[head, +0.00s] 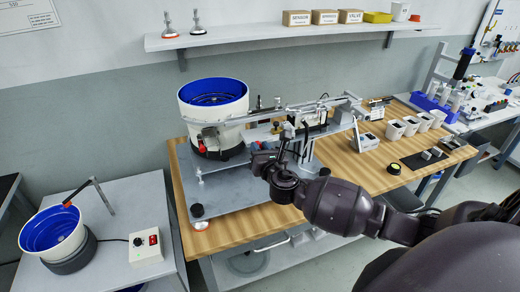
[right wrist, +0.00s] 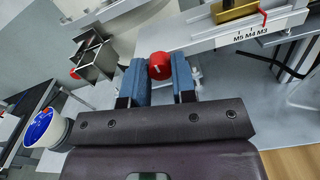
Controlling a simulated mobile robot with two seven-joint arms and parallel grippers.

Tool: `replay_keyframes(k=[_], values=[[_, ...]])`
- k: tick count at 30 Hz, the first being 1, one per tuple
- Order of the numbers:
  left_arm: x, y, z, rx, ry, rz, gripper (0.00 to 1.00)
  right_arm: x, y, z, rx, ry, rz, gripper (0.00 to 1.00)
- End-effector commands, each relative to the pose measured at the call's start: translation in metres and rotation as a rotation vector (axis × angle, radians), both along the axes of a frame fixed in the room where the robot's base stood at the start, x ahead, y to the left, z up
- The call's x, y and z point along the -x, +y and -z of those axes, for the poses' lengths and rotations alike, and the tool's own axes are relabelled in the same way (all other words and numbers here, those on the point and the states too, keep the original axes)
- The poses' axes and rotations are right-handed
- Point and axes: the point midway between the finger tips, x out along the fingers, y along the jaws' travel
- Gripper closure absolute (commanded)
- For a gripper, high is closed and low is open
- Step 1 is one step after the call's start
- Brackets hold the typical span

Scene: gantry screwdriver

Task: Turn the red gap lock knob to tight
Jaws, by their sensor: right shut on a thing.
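The red gap lock knob (right wrist: 160,66) shows in the right wrist view, with a small white mark on its top. My right gripper (right wrist: 160,76) is shut on it, with one blue-grey finger on each side. In the head view my right gripper (head: 280,156) is at the middle of the feeder machine on the wooden bench; I cannot make out the knob there. A metal rail marked M5 M4 M3 (right wrist: 250,37) runs beside the knob, with a red pointer at its right end. My left gripper is not in view.
A white feeder bowl with a blue inside (head: 213,100) stands left of my right gripper. A long rail (head: 270,113) crosses just behind it. Several white bins (head: 396,130) stand to the right. Bare wood (head: 240,232) lies at the bench front.

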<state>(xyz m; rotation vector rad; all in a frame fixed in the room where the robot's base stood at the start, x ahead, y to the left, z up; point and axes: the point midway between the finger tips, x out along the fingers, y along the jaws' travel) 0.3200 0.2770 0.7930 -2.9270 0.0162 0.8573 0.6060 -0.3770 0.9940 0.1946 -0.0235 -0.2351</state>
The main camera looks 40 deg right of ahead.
Motion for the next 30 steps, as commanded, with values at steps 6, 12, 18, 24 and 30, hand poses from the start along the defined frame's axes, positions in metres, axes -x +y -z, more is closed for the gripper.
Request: replay_keyframes(k=[6, 12, 18, 24, 30], values=[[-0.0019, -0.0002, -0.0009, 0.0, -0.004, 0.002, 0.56, 0.0003, -0.0003, 0.0005, -0.013, -0.002, 0.001, 0.99], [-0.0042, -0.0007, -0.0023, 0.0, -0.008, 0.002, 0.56, 0.0002, 0.0, 0.0007, -0.083, -0.019, 0.002, 0.99], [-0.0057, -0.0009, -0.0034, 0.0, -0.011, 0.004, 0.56, 0.0003, 0.0002, 0.001, -0.223, -0.051, 0.001, 0.99], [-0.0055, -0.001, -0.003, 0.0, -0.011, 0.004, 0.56, 0.0004, 0.0002, 0.0014, -0.406, -0.095, 0.001, 0.99], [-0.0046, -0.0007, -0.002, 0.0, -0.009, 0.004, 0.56, 0.0005, -0.0002, 0.0015, -0.591, -0.14, 0.002, 0.99]])
